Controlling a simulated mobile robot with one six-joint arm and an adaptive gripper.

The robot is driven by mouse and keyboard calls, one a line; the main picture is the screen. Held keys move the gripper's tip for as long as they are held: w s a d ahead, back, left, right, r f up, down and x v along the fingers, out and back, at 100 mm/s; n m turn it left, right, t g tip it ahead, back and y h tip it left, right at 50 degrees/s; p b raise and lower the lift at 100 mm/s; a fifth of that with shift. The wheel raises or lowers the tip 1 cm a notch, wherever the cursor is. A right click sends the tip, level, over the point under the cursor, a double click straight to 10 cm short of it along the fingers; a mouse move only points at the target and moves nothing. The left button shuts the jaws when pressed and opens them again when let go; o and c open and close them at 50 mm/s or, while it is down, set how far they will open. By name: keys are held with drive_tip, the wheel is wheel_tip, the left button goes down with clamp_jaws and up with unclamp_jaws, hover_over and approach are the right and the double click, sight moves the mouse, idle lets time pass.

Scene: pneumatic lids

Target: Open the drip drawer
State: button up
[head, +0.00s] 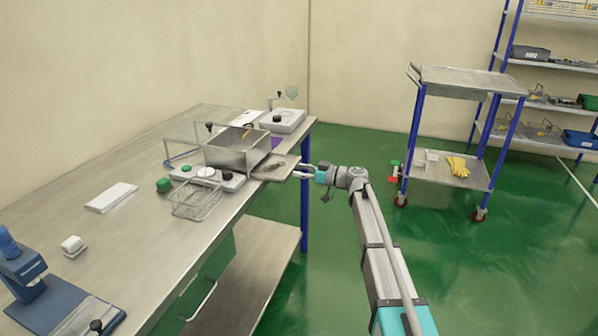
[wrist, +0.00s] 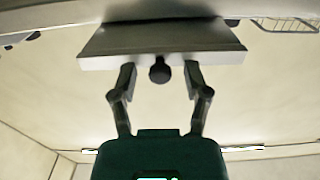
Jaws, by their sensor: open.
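The drip drawer (head: 275,167) is a shallow metal tray that sticks out from under the open metal box (head: 238,150) at the table's right edge. In the wrist view its grey front (wrist: 160,62) carries a dark round knob (wrist: 159,71). My gripper (head: 307,171) is just right of the drawer front, past the table edge. In the wrist view my gripper (wrist: 160,80) is open, with one finger on each side of the knob and gaps between. The drawer's inner end is hidden by the box.
A wheeled cart (head: 455,130) stands at the back right. The green floor between is clear.

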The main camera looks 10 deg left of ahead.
drive_tip(key=s+d, duration=0.2)
drive_tip(key=d, duration=0.9)
drive_tip(key=shift+s+d, duration=0.15)
drive_tip(key=shift+d, duration=0.25)
drive_tip(key=s+d+f+m+g+h, duration=0.1)
drive_tip(key=s+d+f+m+h, duration=0.3)
drive_tip(key=s+f, duration=0.4)
drive_tip(key=s+d+f+m+g+h, duration=0.15)
drive_tip(key=s+f+m+h, duration=0.35)
drive_tip(key=s, duration=0.5)
drive_tip(key=s+d+f+m+h, duration=0.3)
drive_tip(key=s+d+h, duration=0.1)
drive_tip(key=s+d, duration=0.3)
drive_tip(key=s+d+f+m+h, duration=0.3)
drive_tip(key=s+d+m+h, duration=0.15)
drive_tip(key=s+d, duration=0.2)
wheel_tip(320, 180, up, 19)
drive_tip(key=p, duration=1.8)
drive_tip(key=shift+a+n+g+p, duration=0.25)
drive_tip(key=shift+n+g+p, duration=0.1)
drive_tip(key=shift+g, duration=0.1)
drive_tip(key=shift+s, duration=0.1)
